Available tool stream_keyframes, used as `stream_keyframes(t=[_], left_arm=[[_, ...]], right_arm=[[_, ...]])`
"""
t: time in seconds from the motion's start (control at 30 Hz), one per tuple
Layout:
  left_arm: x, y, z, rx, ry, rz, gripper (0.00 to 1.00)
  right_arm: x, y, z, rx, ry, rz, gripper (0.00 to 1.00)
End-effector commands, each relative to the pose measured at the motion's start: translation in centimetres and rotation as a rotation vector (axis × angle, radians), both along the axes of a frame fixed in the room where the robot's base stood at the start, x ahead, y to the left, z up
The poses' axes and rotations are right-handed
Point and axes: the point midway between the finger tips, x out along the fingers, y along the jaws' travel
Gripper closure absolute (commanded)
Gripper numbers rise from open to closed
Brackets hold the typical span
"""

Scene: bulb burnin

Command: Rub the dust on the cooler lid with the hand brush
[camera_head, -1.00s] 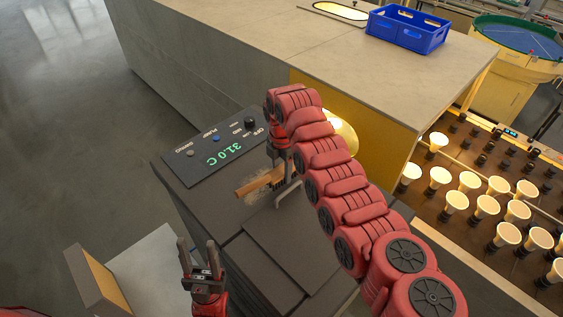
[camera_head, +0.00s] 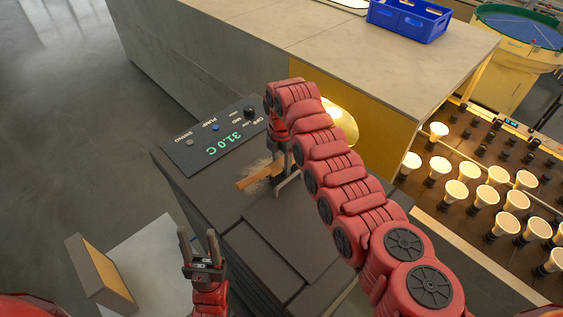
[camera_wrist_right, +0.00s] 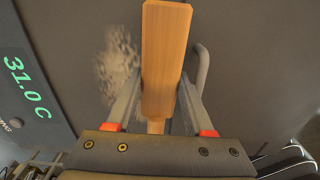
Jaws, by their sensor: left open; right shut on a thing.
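The cooler's dark lid (camera_head: 292,216) lies below my right arm, with a control panel at its far left reading 31.0 C. A pale dust patch (camera_head: 262,166) lies on the lid near the panel; it also shows in the right wrist view (camera_wrist_right: 117,62). My right gripper (camera_head: 282,172) is shut on the wooden hand brush (camera_wrist_right: 166,60), whose block lies between the fingers, right beside the dust. The brush also shows in the head view (camera_head: 248,182). Its bristles are hidden, so I cannot tell whether they touch the lid. My left gripper (camera_head: 198,240) is open and empty, left of the cooler.
A bent handle (camera_wrist_right: 201,72) stands on the lid right beside the brush. The control panel (camera_head: 213,139) has knobs. A rack of lit bulbs (camera_head: 480,190) is at the right. A blue crate (camera_head: 408,22) stands on the counter. A box (camera_head: 98,275) is at lower left.

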Motion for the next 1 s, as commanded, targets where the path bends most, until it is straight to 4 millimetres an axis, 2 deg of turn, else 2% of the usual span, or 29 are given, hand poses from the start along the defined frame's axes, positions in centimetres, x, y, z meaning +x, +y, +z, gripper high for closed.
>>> stream_keyframes(t=[0.73, 1.0], left_arm=[[0.0, 0.0, -1.2, 0.0, 0.0, 0.0, 0.5], [0.0, 0.0, -0.9, 0.0, 0.0, 0.0, 0.5]], right_arm=[[0.0, 0.0, -1.6, 0.0, 0.0, 0.0, 0.92], [-0.6, 0.8, -1.3, 0.001, -0.004, 0.002, 0.92]])
